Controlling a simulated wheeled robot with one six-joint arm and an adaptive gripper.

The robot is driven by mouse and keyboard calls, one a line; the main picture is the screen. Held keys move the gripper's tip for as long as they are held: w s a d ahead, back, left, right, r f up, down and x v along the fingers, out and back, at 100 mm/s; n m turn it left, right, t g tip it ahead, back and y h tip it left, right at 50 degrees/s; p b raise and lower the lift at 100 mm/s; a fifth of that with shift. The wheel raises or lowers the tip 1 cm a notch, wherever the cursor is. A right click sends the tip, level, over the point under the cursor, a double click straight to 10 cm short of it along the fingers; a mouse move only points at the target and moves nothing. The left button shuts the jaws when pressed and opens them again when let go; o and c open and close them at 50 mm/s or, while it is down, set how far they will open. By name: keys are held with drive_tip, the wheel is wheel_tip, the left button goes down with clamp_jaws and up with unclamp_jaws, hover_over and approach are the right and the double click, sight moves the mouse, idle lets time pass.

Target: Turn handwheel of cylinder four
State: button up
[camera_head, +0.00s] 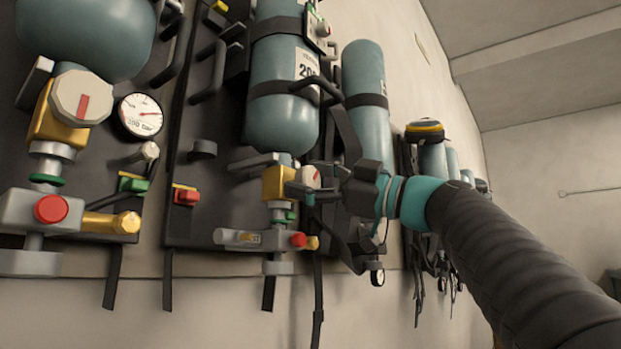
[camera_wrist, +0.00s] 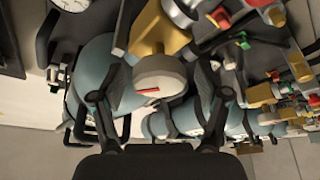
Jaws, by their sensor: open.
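The white round handwheel (camera_head: 311,176) with a red mark sits on the yellow valve body (camera_head: 277,184) under a teal cylinder (camera_head: 284,118). Which cylinder number this is cannot be read. My gripper (camera_head: 306,187) is at this valve, with its fingers partly covering the handwheel in the head view. Contact between fingers and wheel cannot be seen.
A nearer set at the left has a larger-looking handwheel (camera_head: 82,98) and a gauge (camera_head: 139,115). Another teal cylinder (camera_head: 367,105) hangs just right of this one. Straps (camera_head: 318,300) and black handles (camera_head: 209,72) are close by.

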drive_tip(key=c, duration=1.2)
drive_tip(key=shift+o, duration=0.2)
drive_tip(key=shift+f+m+b, duration=0.1)
drive_tip(key=shift+m+b, duration=0.3)
drive_tip(key=shift+m, duration=0.1)
